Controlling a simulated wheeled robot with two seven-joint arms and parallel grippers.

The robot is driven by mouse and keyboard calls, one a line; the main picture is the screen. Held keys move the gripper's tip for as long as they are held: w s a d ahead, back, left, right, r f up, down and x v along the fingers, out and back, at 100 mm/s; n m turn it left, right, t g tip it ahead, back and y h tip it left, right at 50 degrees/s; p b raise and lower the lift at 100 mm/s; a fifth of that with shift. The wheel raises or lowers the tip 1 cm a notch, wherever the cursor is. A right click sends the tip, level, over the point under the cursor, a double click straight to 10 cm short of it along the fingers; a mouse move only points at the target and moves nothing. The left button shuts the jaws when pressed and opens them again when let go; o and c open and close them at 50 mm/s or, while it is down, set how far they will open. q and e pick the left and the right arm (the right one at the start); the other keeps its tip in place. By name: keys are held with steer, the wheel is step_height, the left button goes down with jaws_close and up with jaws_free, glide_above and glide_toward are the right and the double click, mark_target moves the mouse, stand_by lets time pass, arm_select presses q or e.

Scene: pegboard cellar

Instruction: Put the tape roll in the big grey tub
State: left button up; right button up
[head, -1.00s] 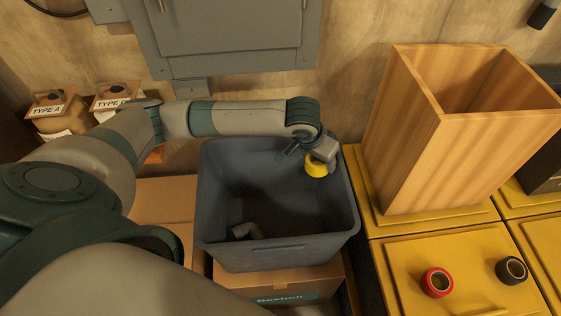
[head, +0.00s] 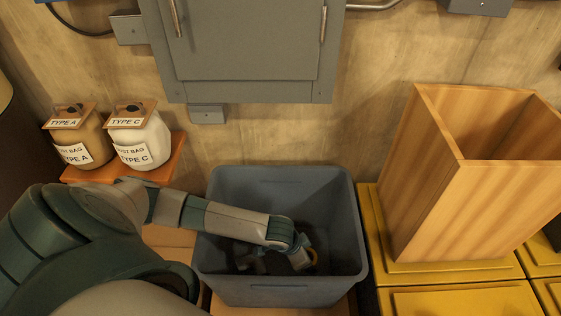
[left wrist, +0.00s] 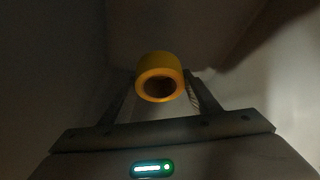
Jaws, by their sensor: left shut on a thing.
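The yellow tape roll (left wrist: 160,66) is between the two fingers of my left gripper (left wrist: 162,88), which is shut on it. The big grey tub (head: 350,195) stands in the middle of the head view, open at the top. My left arm reaches over its left rim, and the gripper and roll are down inside the tub, towards its right side. Whether the roll touches the tub floor cannot be told. My right gripper is not in view.
A tall open wooden box (head: 420,190) stands on yellow cabinets (head: 455,300) right of the tub. Two jars, type A (head: 77,140) and type C (head: 140,140), stand on an orange shelf at left. A grey wall cabinet (head: 245,50) hangs behind. Something greyish lies in the tub.

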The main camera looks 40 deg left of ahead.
arm_select(q)
glide_above(303, 274)
steer(key=shift+f+p, duration=0.3)
steer(key=shift+f, duration=2.6)
steer(key=shift+f, duration=2.1)
steer(key=shift+f, duration=0.1)
steer(key=o, duration=1.1)
steer(key=shift+r, duration=0.2)
steer(key=v, duration=1.2)
